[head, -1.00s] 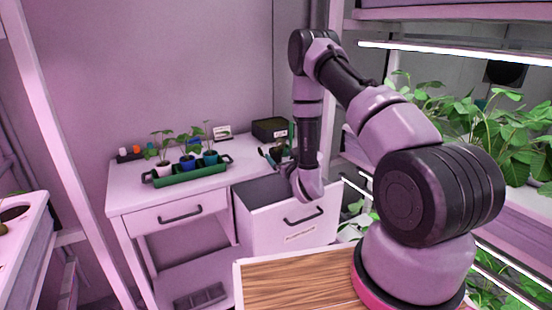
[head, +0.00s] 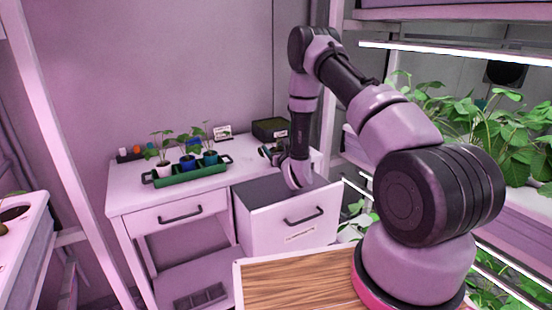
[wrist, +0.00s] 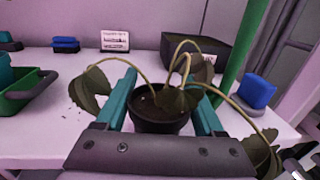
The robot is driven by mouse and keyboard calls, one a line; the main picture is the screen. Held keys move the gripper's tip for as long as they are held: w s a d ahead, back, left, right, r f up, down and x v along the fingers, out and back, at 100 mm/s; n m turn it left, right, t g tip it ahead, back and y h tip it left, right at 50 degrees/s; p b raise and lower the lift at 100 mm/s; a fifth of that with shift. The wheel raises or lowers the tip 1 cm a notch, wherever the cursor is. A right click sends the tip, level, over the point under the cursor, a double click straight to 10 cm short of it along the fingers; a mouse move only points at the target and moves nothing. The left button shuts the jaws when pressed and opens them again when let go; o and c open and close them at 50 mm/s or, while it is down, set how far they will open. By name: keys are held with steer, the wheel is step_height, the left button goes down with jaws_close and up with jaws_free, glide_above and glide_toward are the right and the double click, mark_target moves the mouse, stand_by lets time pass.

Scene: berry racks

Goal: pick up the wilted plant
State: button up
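The wilted plant (wrist: 180,98) has drooping, dull brown-green leaves on bent stems in a dark round pot (wrist: 158,118). It is in the middle of the wrist view, by the white table top. My gripper (wrist: 160,75) has teal fingers reaching along the left and right sides of the pot, spread about a pot's width apart. I see no clear squeeze on the pot. The gripper body hides the pot's lower part. In the head view my gripper (head: 270,151) is small at the table's right part, and the plant is mostly hidden by my arm.
A green tray (head: 190,175) with several healthy potted plants is left on the table. A black box (wrist: 195,50) and small sign (wrist: 114,40) are behind. A green post (wrist: 240,60) and blue object (wrist: 257,91) are at right. A grey-topped drawer (head: 290,225) is in front.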

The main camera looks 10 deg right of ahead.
steer(key=c, duration=0.4)
step_height(320, 180, up, 10)
stand_by(0.3)
steer(key=s+d+h, duration=0.1)
steer(key=s+d, duration=0.2)
steer(key=s, duration=0.1)
steer(key=s+d+f+m+h, duration=0.1)
steer(key=s+d, duration=0.2)
steer(key=s, duration=0.2)
steer(key=s+d+f+m+h, duration=0.1)
steer(key=s+d, duration=0.3)
steer(key=shift+s+d+f, duration=0.1)
steer(key=shift+s+f, duration=0.15)
steer(key=shift+s, duration=0.05)
